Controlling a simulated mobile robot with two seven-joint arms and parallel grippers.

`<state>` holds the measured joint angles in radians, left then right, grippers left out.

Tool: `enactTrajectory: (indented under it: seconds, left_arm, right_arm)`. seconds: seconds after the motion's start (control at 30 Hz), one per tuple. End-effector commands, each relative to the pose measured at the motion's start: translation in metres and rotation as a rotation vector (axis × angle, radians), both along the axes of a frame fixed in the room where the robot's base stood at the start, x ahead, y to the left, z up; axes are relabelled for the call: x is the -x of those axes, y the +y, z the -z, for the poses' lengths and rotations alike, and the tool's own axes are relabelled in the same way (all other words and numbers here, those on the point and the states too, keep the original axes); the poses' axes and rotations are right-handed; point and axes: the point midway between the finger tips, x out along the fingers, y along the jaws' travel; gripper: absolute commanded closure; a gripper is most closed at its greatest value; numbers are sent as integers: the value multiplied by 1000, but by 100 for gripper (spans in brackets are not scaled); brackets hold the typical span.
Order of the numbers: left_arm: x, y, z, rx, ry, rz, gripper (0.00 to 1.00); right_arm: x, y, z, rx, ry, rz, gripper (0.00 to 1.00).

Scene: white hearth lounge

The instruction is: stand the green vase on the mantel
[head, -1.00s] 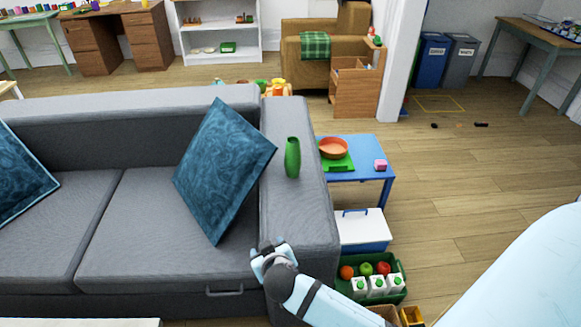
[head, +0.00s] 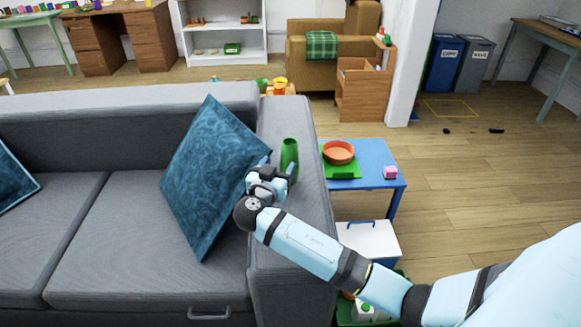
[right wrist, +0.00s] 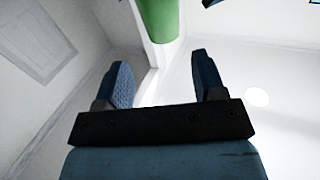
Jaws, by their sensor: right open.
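The green vase (head: 289,153) stands upright on the grey sofa's right armrest (head: 306,215). My right gripper (head: 278,168) is open, at the near side of the vase, and partly hides its lower part. In the right wrist view the vase (right wrist: 160,18) shows at the top edge, just beyond and between the two open fingers (right wrist: 160,62). I cannot tell whether a finger touches it. My left gripper is not in view. I cannot make out the mantel in either view.
A teal cushion (head: 210,180) leans close to the left of my right gripper. Open floor (head: 470,210) lies farther right.

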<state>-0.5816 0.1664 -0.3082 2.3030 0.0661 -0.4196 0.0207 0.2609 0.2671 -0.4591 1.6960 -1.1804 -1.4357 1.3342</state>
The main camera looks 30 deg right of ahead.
Motion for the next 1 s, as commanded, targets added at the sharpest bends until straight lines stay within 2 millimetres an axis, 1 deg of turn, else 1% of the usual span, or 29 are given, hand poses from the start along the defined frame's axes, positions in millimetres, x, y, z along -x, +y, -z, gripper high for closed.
enactTrajectory:
  seconds: [0.03, 0.1, 0.2, 0.3, 0.43, 0.57, 0.7, 0.8, 1.0]
  left_arm:
    - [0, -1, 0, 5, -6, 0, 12]
    - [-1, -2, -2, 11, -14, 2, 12]
    - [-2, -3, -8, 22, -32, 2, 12]
    - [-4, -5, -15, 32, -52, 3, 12]
    - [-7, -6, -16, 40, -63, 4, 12]
    - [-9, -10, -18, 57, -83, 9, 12]
    - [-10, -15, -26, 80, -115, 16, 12]
    - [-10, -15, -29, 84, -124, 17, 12]
    - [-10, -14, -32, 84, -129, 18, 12]
  right_arm:
    - [-7, -10, 0, 4, 0, 1, 36]
    - [-14, -20, 0, 1, 0, 2, 36]
    - [-22, -31, 1, 1, 1, 0, 36]
    - [-26, -36, 0, -1, 1, -1, 36]
    - [-33, -44, 1, 1, 2, 0, 36]
    - [-46, -59, 3, 3, 2, 0, 36]
    - [-57, -73, 3, 1, 3, 0, 36]
    - [-60, -77, 3, 0, 4, -1, 36]
    - [-60, -77, 3, -1, 3, -2, 36]
